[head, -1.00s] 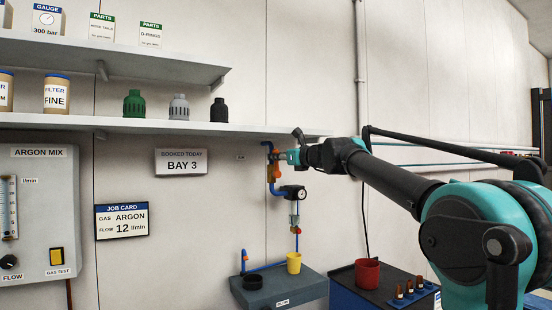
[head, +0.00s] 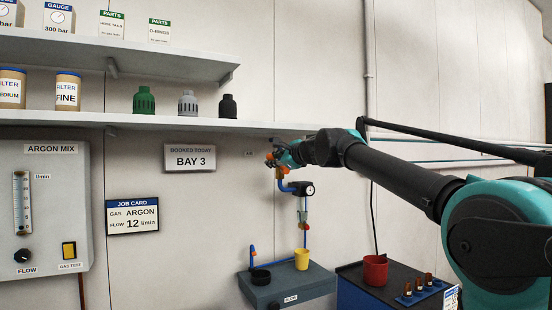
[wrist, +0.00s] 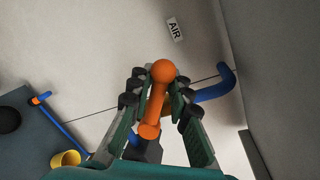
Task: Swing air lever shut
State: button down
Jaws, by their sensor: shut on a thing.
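The orange air lever (wrist: 155,100) stands between the fingers of my gripper (wrist: 160,95) in the wrist view, with its round knob end showing. My gripper is shut on the lever. In the head view my gripper (head: 277,156) is at the top of the blue air pipe, and the lever is mostly hidden by it. An orange fitting and the blue pipe (head: 281,186) show just below. The AIR label (wrist: 175,29) is on the wall beyond the lever. The exact angle of the lever is hard to tell.
A pressure gauge (head: 308,189) hangs just below my gripper. A shelf (head: 205,123) runs close above it. Below stand a grey bench (head: 300,288) with a yellow cup (head: 302,259), and a dark cart with a red cup (head: 375,268).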

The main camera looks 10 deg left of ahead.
jog(key=shift+s+a+f+n+t+h, duration=0.2)
jog(key=shift+f+n+h, duration=0.15)
jog(key=shift+f+n, duration=0.5)
jog(key=shift+s+a+f+n+t+h, duration=0.15)
jog(key=shift+f+n+h, duration=0.25)
jog(key=shift+n, duration=0.9)
jog(key=shift+s+a+f+n+t+h, duration=0.1)
jog(key=shift+a+f+n+h, duration=0.15)
jog(key=shift+f+n, duration=0.65)
jog(key=shift+r+n, duration=0.1)
jog(key=shift+n, duration=0.15)
jog(key=c, duration=1.5)
grip_release()
jog(key=v, duration=1.2)
jog(key=shift+r, duration=0.1)
